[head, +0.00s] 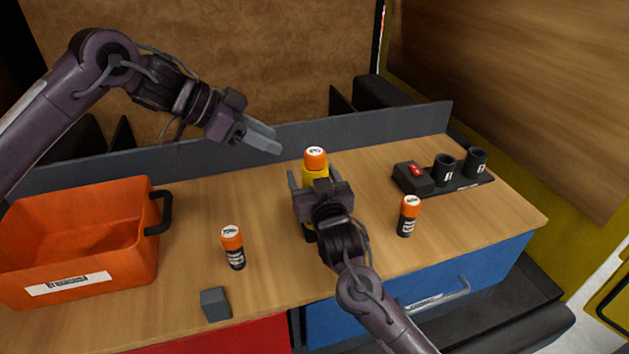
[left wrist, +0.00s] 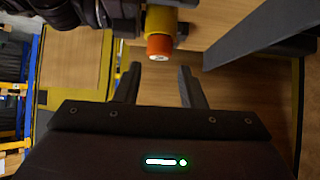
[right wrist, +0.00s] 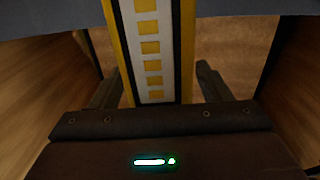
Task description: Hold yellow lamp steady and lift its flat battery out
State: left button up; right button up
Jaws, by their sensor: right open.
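The yellow lamp (head: 314,176) stands upright towards the back of the workbench, with an orange-capped battery (head: 316,158) seated in its top. My right gripper (head: 313,182) is open around the lamp's body. In the right wrist view the lamp's yellow side with a pale patterned strip (right wrist: 150,50) stands between the parted fingers, with gaps beside it. My left gripper (head: 268,140) is open and empty, up and left of the lamp. In the left wrist view the orange cap (left wrist: 160,46) lies just beyond the open fingertips (left wrist: 161,74). The battery's lower part is hidden inside the lamp.
An orange bin (head: 110,230) stands at the left. Two loose orange-capped batteries, a left one (head: 233,247) and a right one (head: 408,216), stand on the bench. A grey block (head: 215,304) sits at the front edge. A dark charger (head: 440,178) with two cups is at the right.

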jog(key=c, duration=1.4)
pick_arm(q)
jog(key=shift+o, duration=0.3)
